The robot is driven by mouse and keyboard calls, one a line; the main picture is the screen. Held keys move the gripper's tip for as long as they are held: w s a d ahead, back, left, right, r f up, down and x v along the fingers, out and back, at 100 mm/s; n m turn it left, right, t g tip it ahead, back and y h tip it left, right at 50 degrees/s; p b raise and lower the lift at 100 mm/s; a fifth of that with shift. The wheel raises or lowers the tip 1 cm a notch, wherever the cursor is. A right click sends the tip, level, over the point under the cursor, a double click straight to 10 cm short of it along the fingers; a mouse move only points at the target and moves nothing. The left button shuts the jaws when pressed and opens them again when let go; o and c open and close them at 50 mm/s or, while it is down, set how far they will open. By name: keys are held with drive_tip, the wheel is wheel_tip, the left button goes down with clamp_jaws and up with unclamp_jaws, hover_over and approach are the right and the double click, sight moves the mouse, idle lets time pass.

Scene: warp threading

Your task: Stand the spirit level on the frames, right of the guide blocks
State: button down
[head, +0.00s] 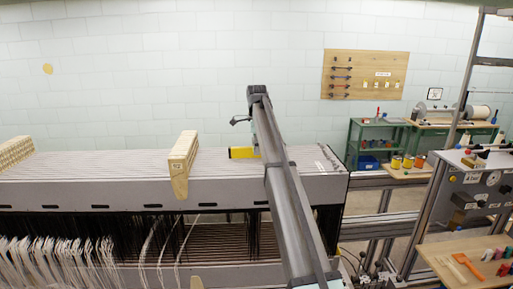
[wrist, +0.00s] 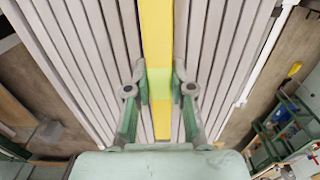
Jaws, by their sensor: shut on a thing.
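The yellow spirit level (head: 242,152) is at the top of the frames (head: 110,165), to the right of the nearer guide block (head: 183,160). A second guide block (head: 14,152) is at the far left. In the wrist view the level (wrist: 157,35) runs lengthwise along the grey frame bars (wrist: 105,60). My gripper (wrist: 160,86) is shut on the level, one finger on each side. In the head view my arm hides the gripper and the level's right end. I cannot tell whether the level touches the frames.
A pegboard (head: 365,74) hangs on the back wall. A control panel (head: 478,180) and a small wooden table (head: 465,262) are at the right. The frame tops between the guide blocks are clear.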

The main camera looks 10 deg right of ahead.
drive_tip(key=c, duration=1)
unclamp_jaws()
drive_tip(key=shift+f, duration=0.1)
drive_tip(key=shift+r, duration=0.2)
drive_tip(key=shift+w+r, duration=0.1)
drive_tip(key=shift+r, duration=0.2)
wheel_tip(320, 180, up, 11)
drive_tip(key=p, duration=0.2)
drive_tip(key=shift+r+p, duration=0.15)
drive_tip(key=shift+p, duration=0.2)
